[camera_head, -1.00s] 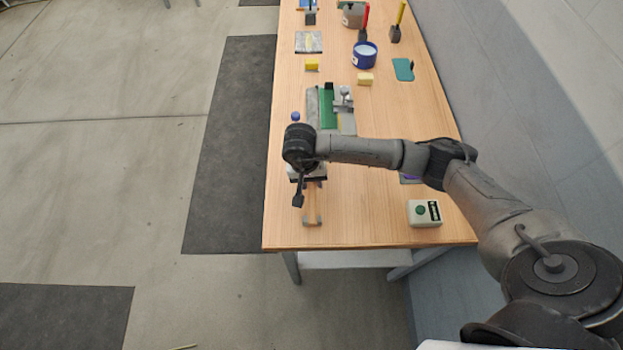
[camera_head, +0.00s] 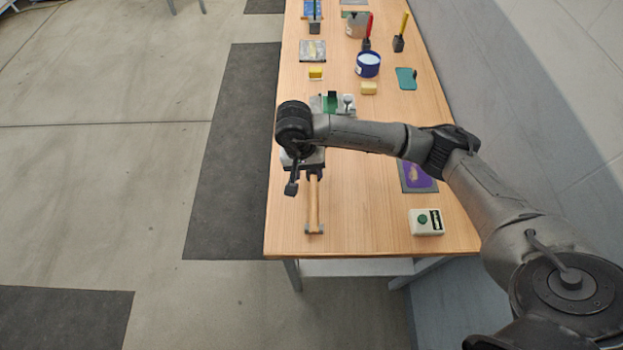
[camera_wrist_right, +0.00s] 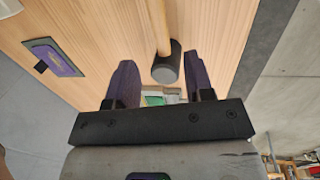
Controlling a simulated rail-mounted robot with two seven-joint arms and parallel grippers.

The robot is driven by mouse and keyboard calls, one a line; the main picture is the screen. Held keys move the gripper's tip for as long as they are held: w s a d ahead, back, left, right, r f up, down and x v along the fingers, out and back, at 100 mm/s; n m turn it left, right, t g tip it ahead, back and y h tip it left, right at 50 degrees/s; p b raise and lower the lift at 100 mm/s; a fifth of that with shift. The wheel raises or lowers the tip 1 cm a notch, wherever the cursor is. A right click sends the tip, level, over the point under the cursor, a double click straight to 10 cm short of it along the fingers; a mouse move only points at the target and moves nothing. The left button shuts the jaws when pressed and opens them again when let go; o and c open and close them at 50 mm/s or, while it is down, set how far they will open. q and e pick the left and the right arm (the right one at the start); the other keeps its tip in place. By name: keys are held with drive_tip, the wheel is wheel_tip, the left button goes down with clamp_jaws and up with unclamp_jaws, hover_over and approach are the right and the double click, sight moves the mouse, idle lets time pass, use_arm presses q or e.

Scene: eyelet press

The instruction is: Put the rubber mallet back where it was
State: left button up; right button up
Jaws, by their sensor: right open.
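A mallet with a wooden handle (camera_head: 314,203) lies near the table's front left, with a grey piece at the handle's near end. In the right wrist view its dark cylindrical head (camera_wrist_right: 166,66) shows with the handle running away from it. My right gripper (camera_head: 314,173) is over the far end of the handle and hides the head in the head view. In the right wrist view the purple fingers (camera_wrist_right: 163,88) are apart, with the mallet head seen in the gap between them. Whether they touch it cannot be told. My left gripper is out of view.
A green press (camera_head: 331,103) stands beyond my right arm and is partly hidden. A purple mat (camera_head: 416,177) and a box with a green button (camera_head: 426,222) are at the right. A blue tub (camera_head: 368,64), yellow blocks and upright tools stand farther back. The front middle is clear.

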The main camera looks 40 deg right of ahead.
drive_tip(key=shift+w+a+r, duration=0.1)
drive_tip(key=shift+r, duration=0.75)
drive_tip(key=shift+w+a+r, duration=0.1)
drive_tip(key=shift+r, duration=0.75)
